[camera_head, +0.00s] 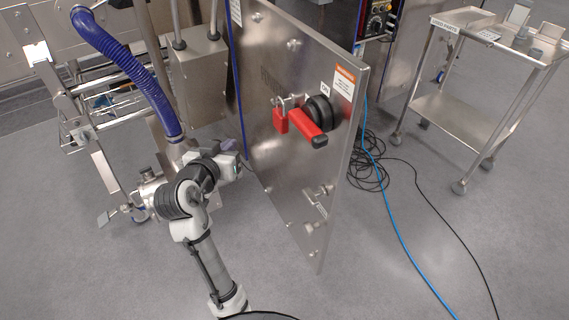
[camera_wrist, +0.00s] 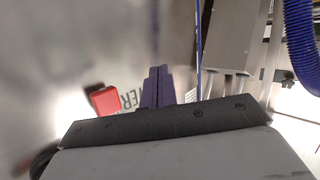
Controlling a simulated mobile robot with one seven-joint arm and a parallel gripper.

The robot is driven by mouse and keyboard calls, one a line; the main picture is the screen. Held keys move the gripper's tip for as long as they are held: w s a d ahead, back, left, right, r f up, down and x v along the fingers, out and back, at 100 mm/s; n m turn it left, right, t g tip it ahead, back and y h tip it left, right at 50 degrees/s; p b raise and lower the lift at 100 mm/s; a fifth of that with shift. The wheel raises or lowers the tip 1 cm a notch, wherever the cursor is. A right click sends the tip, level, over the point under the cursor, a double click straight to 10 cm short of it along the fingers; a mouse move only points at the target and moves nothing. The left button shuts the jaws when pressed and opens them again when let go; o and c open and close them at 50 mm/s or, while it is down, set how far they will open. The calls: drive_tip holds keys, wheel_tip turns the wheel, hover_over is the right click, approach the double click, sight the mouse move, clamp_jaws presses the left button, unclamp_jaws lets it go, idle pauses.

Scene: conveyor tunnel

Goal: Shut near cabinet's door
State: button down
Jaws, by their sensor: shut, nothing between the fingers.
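The near cabinet's door (camera_head: 285,120) is a large stainless steel panel standing open in the head view. It carries a red rotary handle (camera_head: 308,126) on a black round base and a red padlock (camera_head: 280,121). My gripper (camera_head: 243,160) is by the door's lower left part in the head view. In the wrist view my gripper's dark purple fingers (camera_wrist: 158,88) are closed together and empty. The door's blurred metal face (camera_wrist: 90,40) fills the left there, with a red part (camera_wrist: 103,99) beside the fingers. I cannot tell whether the fingers touch the door.
A steel trolley (camera_head: 460,115) with small items stands at the right. Black cables (camera_head: 368,165) and a blue cable (camera_head: 398,228) lie on the floor right of the door. A blue hose (camera_head: 125,65) and steel framework are at the left. The floor in front is clear.

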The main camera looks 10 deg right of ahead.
drive_tip(key=s+d+f+m+g+h, duration=0.35)
drive_tip(key=s+m+g+h, duration=0.2)
drive_tip(key=s, duration=0.35)
drive_tip(key=m+g+h, duration=0.3)
drive_tip(key=m+h, duration=0.2)
approach(326, 180)
drive_tip(key=p+x, duration=0.3)
drive_tip(key=x, duration=0.4)
drive_tip(key=shift+s, duration=0.1)
